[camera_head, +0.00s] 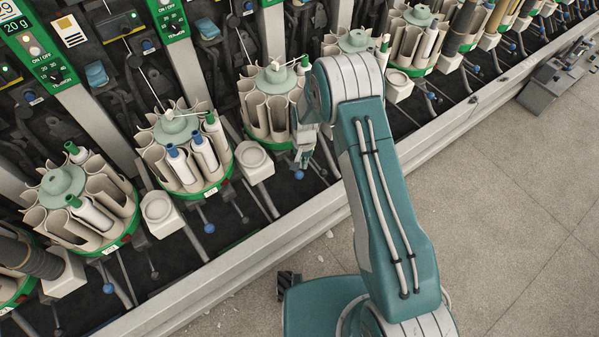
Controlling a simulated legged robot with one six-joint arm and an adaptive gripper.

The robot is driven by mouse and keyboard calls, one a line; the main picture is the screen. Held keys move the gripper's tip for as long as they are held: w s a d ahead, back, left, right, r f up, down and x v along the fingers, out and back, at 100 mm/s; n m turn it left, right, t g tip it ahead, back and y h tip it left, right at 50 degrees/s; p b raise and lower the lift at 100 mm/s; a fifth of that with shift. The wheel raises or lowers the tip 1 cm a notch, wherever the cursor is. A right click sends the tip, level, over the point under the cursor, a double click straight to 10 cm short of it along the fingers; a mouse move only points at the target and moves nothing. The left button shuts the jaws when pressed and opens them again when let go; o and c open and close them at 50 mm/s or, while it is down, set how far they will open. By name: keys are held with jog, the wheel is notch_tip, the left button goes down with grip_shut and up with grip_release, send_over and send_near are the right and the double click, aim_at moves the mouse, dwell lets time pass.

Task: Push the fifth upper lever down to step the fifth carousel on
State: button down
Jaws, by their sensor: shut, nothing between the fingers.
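A row of round carousels with beige pockets runs along the machine; one carousel (268,108) stands just left of my gripper, and another (186,150) with blue-topped bobbins stands further left. Their number labels are too small to read, so I cannot tell which is the fifth. A lever with a blue ball knob (298,175) shows just below my gripper (304,154). My gripper is shut and empty, pointing down in front of the carousel. I cannot tell whether it touches the lever. My arm hides part of the machine to the right.
More levers with blue knobs stick out along the front, one at the left carousel (208,228). White square holders (254,161) sit between carousels. A long metal rail (240,255) edges the machine. The tiled floor (500,190) at right is mostly clear.

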notch_tip(320, 180, up, 7)
jog(key=w, duration=0.1)
jog(key=shift+w, duration=0.4)
jog(key=s+d, duration=0.8)
jog(key=s, duration=0.4)
jog(key=shift+f, duration=0.3)
jog(key=shift+r, duration=0.1)
